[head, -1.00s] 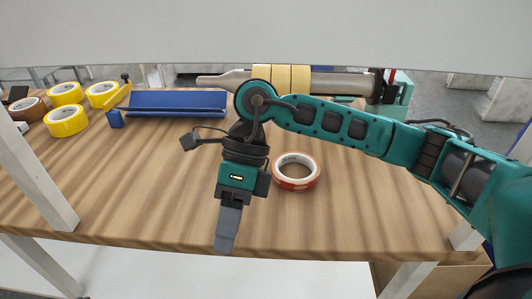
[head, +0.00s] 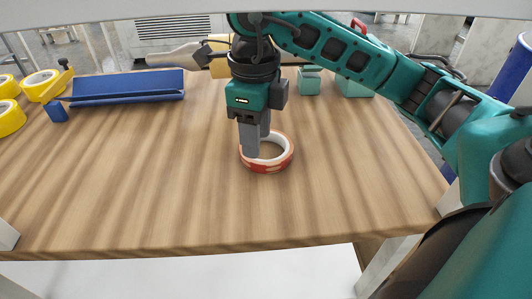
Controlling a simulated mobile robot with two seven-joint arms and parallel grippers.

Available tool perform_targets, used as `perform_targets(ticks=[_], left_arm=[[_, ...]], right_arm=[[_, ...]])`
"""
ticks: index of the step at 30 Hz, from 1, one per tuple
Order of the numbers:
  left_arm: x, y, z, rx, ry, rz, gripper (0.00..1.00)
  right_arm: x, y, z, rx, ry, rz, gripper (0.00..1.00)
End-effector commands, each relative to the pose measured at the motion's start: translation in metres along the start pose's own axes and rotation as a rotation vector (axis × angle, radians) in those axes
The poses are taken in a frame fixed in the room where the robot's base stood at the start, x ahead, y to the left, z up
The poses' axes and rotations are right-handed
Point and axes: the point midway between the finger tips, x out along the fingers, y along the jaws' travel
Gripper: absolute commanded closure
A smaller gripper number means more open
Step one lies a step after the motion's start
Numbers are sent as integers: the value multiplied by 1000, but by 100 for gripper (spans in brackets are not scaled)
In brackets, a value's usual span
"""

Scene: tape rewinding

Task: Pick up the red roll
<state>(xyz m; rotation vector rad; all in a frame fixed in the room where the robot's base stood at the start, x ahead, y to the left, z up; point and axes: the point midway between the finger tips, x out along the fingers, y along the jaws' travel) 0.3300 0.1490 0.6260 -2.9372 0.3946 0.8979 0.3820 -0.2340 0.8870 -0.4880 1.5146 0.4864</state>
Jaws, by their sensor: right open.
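The red roll (head: 281,162) lies flat on the wooden table, its open centre facing up and its pale inner ring showing. My right gripper (head: 257,146) points straight down at the left side of the roll, with its grey fingers open and nothing held. The fingers overlap the roll's left rim in the picture and hide part of it. I cannot tell whether they straddle the rim or touch it. My left gripper is out of view.
A blue tray-like holder (head: 128,86) stands at the back left of the wooden table (head: 150,190). Yellow rolls (head: 41,85) lie at the far left. A spindle (head: 172,53) is partly hidden behind my right arm. The table's front and middle are clear.

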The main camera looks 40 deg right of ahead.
Motion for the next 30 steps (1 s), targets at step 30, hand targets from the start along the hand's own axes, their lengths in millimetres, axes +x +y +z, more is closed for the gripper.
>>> perform_targets(ticks=[30], left_arm=[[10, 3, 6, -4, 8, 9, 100]], right_arm=[[51, 4, -3, -1, 0, 1, 88]])
